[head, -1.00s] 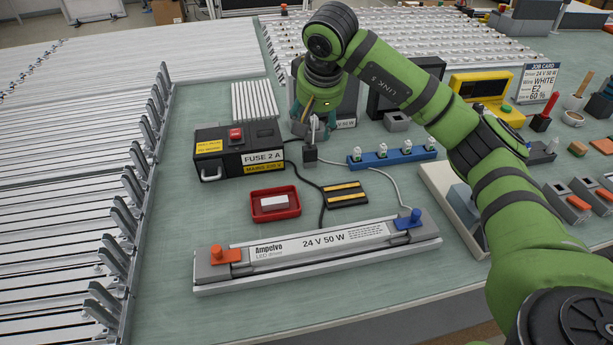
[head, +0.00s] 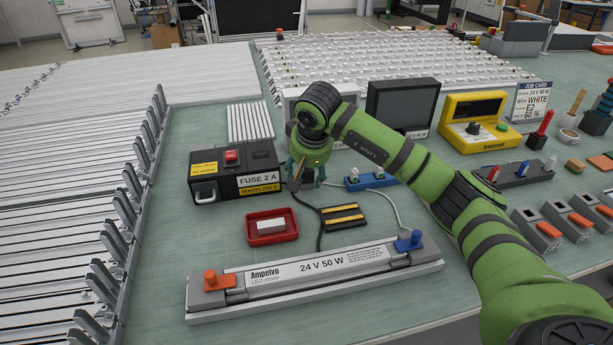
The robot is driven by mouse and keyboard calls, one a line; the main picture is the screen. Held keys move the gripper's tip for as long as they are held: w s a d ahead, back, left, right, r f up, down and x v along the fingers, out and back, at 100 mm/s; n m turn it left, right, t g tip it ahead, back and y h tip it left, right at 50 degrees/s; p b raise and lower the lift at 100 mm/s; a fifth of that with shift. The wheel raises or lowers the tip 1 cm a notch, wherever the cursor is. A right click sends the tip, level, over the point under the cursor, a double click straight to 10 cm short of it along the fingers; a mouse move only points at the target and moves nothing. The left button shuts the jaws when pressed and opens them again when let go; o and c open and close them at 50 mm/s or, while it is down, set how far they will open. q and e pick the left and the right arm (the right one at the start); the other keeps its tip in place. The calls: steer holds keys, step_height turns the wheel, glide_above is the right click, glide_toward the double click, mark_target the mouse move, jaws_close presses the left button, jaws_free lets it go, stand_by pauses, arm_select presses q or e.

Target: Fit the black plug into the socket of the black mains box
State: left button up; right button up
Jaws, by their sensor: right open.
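The black mains box (head: 222,184), labelled "FUSE 2 A" and "MAINS 230 V", stands at the left of the bench with a red switch on top. Its socket cannot be made out clearly. My right gripper (head: 308,184) is open, pointing down just right of the box, with its fingers low over the bench. The black plug is mostly hidden at the fingers; I cannot tell whether they touch it. A black cable (head: 319,233) leads from near there down to the LED driver (head: 310,266). My left gripper is out of view.
A blue connector strip (head: 370,182) is to the right. Bare green bench shows left of the tray.

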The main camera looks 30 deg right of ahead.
jaws_close()
steer(key=shift+r, duration=0.15)
